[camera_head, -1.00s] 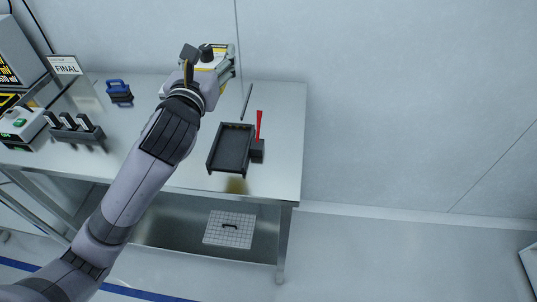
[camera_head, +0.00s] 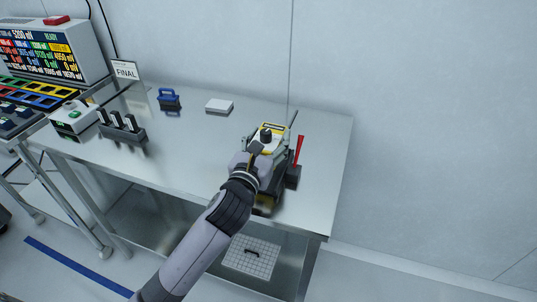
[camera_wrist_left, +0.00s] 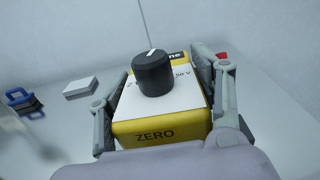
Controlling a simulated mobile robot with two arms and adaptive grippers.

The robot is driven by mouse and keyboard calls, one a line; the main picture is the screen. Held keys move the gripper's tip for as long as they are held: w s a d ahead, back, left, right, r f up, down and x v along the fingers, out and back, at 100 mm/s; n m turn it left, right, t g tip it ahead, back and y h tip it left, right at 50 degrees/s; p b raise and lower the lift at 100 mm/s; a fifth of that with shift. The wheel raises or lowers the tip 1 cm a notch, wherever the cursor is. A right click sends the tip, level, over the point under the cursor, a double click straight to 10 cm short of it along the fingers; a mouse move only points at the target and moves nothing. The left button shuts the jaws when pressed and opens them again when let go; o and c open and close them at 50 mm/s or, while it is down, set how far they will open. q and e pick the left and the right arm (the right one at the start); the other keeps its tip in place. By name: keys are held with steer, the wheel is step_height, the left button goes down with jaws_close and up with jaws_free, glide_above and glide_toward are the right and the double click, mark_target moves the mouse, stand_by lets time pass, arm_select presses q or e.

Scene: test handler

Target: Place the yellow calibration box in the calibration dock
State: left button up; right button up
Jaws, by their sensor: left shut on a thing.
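The yellow calibration box (camera_head: 272,126) has a white top, a black knob and "ZERO" on its front. It also shows in the left wrist view (camera_wrist_left: 155,133). My left gripper (camera_head: 263,142) is shut on it, with one finger on each side. The calibration dock, a dark tray with a black block (camera_head: 292,178) and an upright red strip (camera_head: 299,150) at its right, is mostly hidden behind my arm. The box appears over or near the dock's far end; I cannot tell its height or whether they touch. My right gripper is not in view.
The metal table (camera_head: 325,150) is clear at the right. A white flat block (camera_head: 219,107), a blue-handled block (camera_head: 169,99), a FINAL sign (camera_head: 125,70) and a dark rack (camera_head: 122,130) stand to the left. The tester with coloured panels (camera_head: 50,50) is at far left.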

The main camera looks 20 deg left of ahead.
arm_select(q)
steer(key=shift+f+b, duration=0.45)
steer(key=shift+f, duration=1.6)
steer(key=shift+f, duration=0.1)
steer(key=o, duration=1)
steer(key=shift+f, duration=0.1)
steer(key=o, duration=0.4)
steer(key=shift+o, duration=0.2)
steer(key=shift+r, duration=0.25)
steer(key=s, duration=1.2)
steer(key=shift+a+b, duration=0.15)
steer(key=shift+b, duration=0.2)
steer(key=shift+s+f, duration=0.1)
steer(key=shift+f, duration=0.05)
